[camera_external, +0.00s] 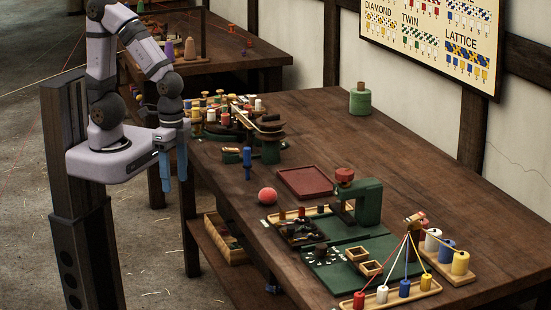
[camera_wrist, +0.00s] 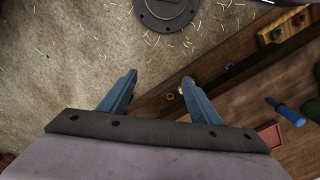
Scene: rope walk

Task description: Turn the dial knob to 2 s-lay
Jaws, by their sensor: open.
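My gripper (camera_external: 174,186) hangs open and empty off the left edge of the table, with its blue fingers pointing down.
The wooden table (camera_external: 400,165) carries a red ball (camera_external: 267,196), a red tray (camera_external: 305,182), a green press (camera_external: 368,200) and a spool rack (camera_external: 400,294). The table's back middle is clear.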

